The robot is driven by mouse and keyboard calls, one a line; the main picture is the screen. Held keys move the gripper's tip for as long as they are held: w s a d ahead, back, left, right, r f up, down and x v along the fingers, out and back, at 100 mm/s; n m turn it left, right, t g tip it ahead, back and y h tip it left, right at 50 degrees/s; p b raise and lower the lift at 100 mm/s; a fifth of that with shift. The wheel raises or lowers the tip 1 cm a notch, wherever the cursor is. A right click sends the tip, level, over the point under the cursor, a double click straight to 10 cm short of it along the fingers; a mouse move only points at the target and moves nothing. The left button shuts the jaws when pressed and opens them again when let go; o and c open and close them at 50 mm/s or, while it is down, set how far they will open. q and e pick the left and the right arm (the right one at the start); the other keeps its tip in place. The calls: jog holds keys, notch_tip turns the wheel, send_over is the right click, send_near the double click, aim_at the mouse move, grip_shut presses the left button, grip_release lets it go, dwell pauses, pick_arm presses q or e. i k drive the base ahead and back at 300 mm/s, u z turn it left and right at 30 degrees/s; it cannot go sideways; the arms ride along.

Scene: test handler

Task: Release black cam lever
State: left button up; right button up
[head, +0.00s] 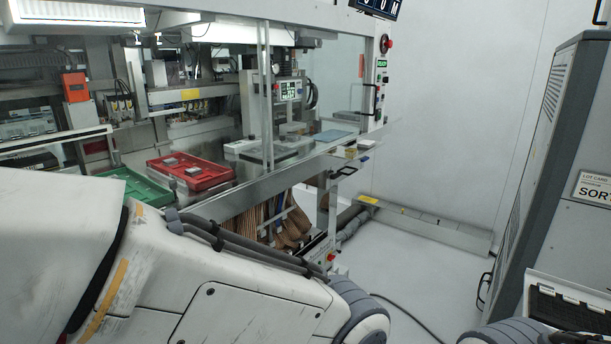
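The test handler (190,110) stands at the left and middle of the head view, with its work deck inside a metal frame. I cannot make out for certain a black cam lever on it. A small black handle (375,98) shows on the frame's right post, but I cannot tell whether it is the lever. My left arm's white links fill the lower left and hide part of the handler's front. Neither gripper is in view.
A red tray (222,177) and a green tray (135,193) sit on the handler's front ledge. A red button (387,43) tops the right post. A tall grey cabinet (548,165) stands at the right. The floor (420,262) between is mostly clear, with a dark cable on it.

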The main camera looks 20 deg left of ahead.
aim_at(334, 176)
jog(key=u, duration=0.25)
jog(key=i, duration=0.35)
jog(key=u, duration=0.2)
jog(key=k, duration=0.55)
jog(key=z, duration=0.95)
jog(key=i, duration=0.7)
jog(key=z, duration=0.85)
jog(key=i, duration=0.7)
jog(key=u, duration=0.45)
jog(key=i, duration=0.75)
jog(key=u, duration=0.9)
jog(key=i, duration=0.25)
jog(key=u, duration=0.2)
